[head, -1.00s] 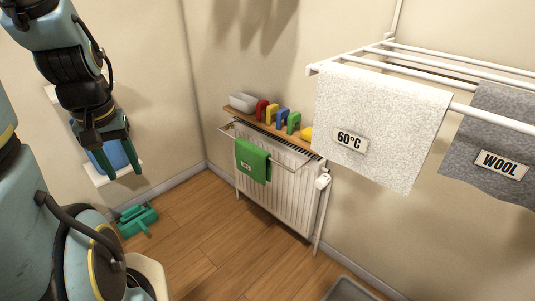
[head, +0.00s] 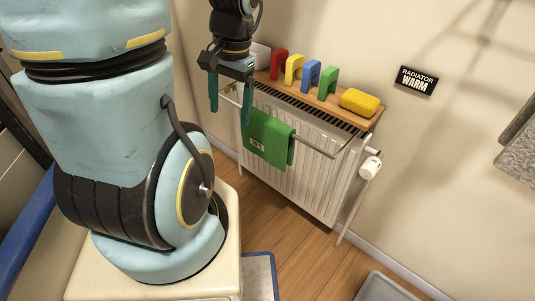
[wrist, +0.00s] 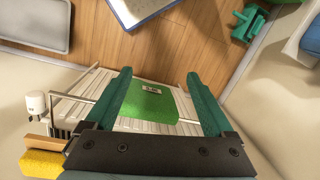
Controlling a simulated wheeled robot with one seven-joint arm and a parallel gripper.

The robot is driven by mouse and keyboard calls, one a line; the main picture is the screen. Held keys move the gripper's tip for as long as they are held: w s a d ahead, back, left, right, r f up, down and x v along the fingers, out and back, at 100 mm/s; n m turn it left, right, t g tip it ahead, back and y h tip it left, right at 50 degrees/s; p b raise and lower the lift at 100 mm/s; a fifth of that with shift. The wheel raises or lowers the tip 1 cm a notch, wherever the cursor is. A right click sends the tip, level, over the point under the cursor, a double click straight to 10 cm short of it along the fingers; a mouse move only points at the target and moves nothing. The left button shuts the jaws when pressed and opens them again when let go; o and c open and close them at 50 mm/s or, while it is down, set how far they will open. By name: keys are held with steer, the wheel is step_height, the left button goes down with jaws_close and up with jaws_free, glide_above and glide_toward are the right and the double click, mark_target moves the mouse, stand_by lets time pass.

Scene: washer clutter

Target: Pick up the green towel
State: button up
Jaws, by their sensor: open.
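The green towel (head: 268,137) hangs folded over the rail on the front of the white radiator, with a small pale label near its lower edge. My gripper (head: 229,112) is open and empty, pointing down, just left of the towel in the head view. In the wrist view the towel (wrist: 148,104) shows between the two dark green fingers (wrist: 155,82), farther off than the fingertips. I see no contact between the fingers and the towel.
A grey tray (head: 388,287) lies on the floor. Wood floor in front is partly clear.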

step_height(320, 180, down, 6)
steer(key=d+m+y+b, duration=0.2)
steer(key=m, duration=0.2)
steer(key=m+t+y+b, duration=0.55)
steer(key=m+t, duration=0.45)
steer(key=m, duration=0.7)
glide_toward(273, 120)
steer(key=shift+s+a+f, duration=0.1)
steer(key=shift+a, duration=0.15)
steer(key=b+x, duration=0.1)
steer(key=x, duration=0.9)
steer(key=shift+d, duration=0.15)
jaws_close()
